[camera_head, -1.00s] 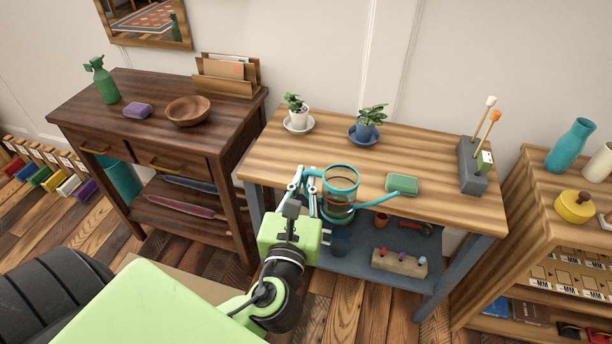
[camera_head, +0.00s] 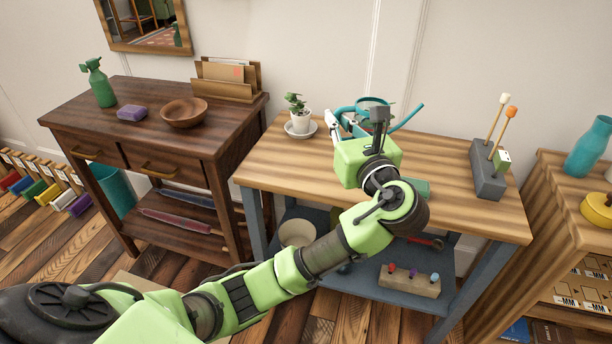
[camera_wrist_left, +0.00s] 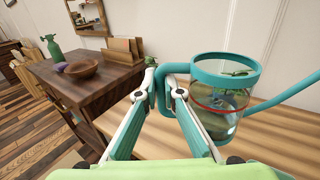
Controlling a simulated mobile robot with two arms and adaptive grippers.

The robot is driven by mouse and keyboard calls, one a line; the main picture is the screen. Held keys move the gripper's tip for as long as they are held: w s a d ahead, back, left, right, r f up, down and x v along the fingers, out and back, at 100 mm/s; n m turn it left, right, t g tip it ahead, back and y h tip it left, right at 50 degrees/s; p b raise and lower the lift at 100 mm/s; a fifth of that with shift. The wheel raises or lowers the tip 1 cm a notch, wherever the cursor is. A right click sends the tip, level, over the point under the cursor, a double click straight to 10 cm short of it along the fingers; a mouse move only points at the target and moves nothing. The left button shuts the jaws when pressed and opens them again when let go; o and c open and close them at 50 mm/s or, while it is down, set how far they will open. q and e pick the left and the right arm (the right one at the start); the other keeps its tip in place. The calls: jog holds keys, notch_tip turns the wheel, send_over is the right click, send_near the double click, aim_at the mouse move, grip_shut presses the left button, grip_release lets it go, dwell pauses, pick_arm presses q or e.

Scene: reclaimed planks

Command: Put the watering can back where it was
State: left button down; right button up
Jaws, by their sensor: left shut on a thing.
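The watering can has a clear body and a teal rim, handle and spout (camera_head: 408,117). In the left wrist view the can (camera_wrist_left: 226,68) is upright, with its handle between my fingers. My left gripper (camera_head: 338,122) is shut on that handle; its fingers also show in the left wrist view (camera_wrist_left: 163,88). It holds the can over the back of the light wooden table (camera_head: 290,165). In the head view my gripper hides most of the can's body, and I cannot tell whether its base touches the tabletop. My right gripper is not in view.
A white-potted plant (camera_head: 299,118) on a saucer stands left of the can. The blue-potted plant is mostly hidden; leaves show through the can. A green block (camera_head: 416,187) lies partly behind my arm. A grey holder (camera_head: 487,172) stands at the right; tabletop before it is clear.

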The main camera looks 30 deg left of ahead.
pick_arm(q)
jog(key=a+f+b, duration=0.1)
jog(key=a+f, duration=0.3)
jog(key=a+f+b, duration=0.2)
jog(key=a+f, duration=0.2)
jog(key=a, duration=0.1)
jog(key=s+a+f+b, duration=0.1)
jog(key=a+f+b, duration=0.1)
jog(key=a+f, duration=0.2)
jog(key=shift+a+f, duration=0.35)
jog(key=shift+a, duration=0.1)
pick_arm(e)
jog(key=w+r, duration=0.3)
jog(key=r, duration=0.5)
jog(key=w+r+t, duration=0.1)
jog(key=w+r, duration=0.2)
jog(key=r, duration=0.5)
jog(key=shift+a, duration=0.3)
pick_arm(q)
jog(key=shift+f, duration=0.1)
jog(key=c, duration=2.2)
grip_release()
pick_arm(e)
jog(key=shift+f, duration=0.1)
